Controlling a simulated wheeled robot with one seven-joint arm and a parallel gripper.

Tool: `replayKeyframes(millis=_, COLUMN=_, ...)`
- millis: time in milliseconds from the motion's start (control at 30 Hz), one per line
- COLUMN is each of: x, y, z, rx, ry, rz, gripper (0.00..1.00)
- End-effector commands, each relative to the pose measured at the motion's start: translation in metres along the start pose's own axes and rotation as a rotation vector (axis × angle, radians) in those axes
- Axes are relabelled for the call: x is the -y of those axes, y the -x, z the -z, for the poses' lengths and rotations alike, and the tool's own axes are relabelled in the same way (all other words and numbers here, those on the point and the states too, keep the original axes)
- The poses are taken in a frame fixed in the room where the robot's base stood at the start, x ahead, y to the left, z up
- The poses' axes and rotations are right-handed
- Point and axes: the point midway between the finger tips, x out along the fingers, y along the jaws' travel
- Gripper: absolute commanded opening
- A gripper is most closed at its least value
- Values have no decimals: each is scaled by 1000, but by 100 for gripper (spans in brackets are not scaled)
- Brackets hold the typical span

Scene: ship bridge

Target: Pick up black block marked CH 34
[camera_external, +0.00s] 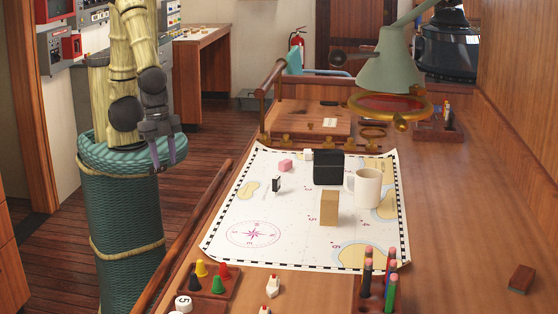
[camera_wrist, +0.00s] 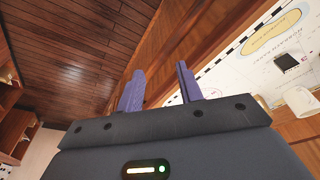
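A small black block (camera_external: 277,184) with a pale side stands on the chart (camera_external: 290,215), beside a yellow islet. A larger black box (camera_external: 328,167) stands to its right, next to the white mug. No CH 34 marking is readable on either. A black block (camera_wrist: 287,62) also shows on the chart at the right of the wrist view; I cannot tell for certain which one it is. My gripper (camera_external: 168,163) hangs left of the table, apart from the blocks. In the wrist view its two fingers (camera_wrist: 160,88) are spread, with nothing between them.
A pencil holder (camera_external: 376,295) and a tray of coloured pawns (camera_external: 212,280) are in front. A wooden rail (camera_external: 190,240) runs along the table's left edge. A green lamp (camera_external: 390,70) overhangs the back.

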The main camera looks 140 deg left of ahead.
Motion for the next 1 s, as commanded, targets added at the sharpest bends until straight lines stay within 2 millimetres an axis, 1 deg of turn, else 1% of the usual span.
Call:
replayKeyframes(millis=333, x=0, y=0, z=0, rx=0, ry=0, rz=0, gripper=36)
replayKeyframes(millis=400, x=0, y=0, z=0, rx=0, ry=0, rz=0, gripper=50)
replayKeyframes(millis=433, x=0, y=0, z=0, rx=0, ry=0, rz=0, gripper=55)
replayKeyframes(millis=733, x=1, y=-1, z=1, rx=-3, ry=4, rz=1, gripper=55)
replayKeyframes(millis=867, x=10, y=-10, z=12, rx=-31, ry=51, rz=8, gripper=55)
replayKeyframes(millis=1000, x=33, y=-31, z=35, rx=-111, ry=166, rz=17, gripper=55)
